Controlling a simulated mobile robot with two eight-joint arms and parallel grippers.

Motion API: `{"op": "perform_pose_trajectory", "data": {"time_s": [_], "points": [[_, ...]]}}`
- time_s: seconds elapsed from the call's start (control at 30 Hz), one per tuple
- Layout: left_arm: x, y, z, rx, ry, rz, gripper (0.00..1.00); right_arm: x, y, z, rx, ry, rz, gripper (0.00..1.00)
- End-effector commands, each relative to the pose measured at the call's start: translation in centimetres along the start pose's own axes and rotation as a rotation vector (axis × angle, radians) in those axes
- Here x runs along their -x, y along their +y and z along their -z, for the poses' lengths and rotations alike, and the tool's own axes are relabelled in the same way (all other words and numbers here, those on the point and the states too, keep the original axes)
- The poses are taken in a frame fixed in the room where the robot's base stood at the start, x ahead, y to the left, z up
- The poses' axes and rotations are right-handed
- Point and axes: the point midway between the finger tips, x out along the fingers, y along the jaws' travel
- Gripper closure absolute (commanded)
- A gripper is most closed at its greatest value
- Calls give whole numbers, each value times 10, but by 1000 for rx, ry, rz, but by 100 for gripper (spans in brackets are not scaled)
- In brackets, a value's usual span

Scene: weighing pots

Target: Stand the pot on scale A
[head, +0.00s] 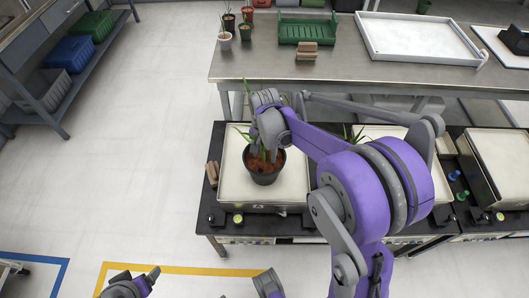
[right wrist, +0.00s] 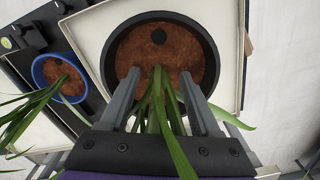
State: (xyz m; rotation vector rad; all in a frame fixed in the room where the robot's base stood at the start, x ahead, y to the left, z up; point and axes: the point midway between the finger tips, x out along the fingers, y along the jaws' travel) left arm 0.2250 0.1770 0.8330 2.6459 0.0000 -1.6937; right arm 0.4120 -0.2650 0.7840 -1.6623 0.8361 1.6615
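In the right wrist view the pot's rim (right wrist: 108,62) shows from above. My right gripper (head: 262,152) is over the plant; in the wrist view its two fingers (right wrist: 160,102) stand apart on either side of the leaves, open, over the near rim. Whether they touch the pot is hidden. A part of my left arm (head: 140,280) shows at the bottom edge; its fingers are not clear.
A blue pot with a plant (right wrist: 58,72) stands beside the scale in the wrist view. More scales (head: 500,160) stand to the right, partly behind my right arm. The back table (head: 250,62) holds small pots, a green crate (head: 307,30) and a white tray (head: 420,40).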

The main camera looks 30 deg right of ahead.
Motion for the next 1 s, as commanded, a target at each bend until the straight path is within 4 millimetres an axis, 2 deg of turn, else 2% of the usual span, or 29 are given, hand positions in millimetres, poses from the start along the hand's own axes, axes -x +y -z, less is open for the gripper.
{"op": "perform_pose_trajectory", "data": {"time_s": [0.37,0.47,0.8,1.0], "points": [[3,0,2,0,1,0,20,7,0,0,0,0,0,35],[5,0,3,0,2,0,20,20,0,0,0,0,0,35],[13,0,8,0,5,0,20,92,0,0,-1,0,0,35],[16,0,9,0,6,0,20,118,0,0,0,0,0,35]]}}
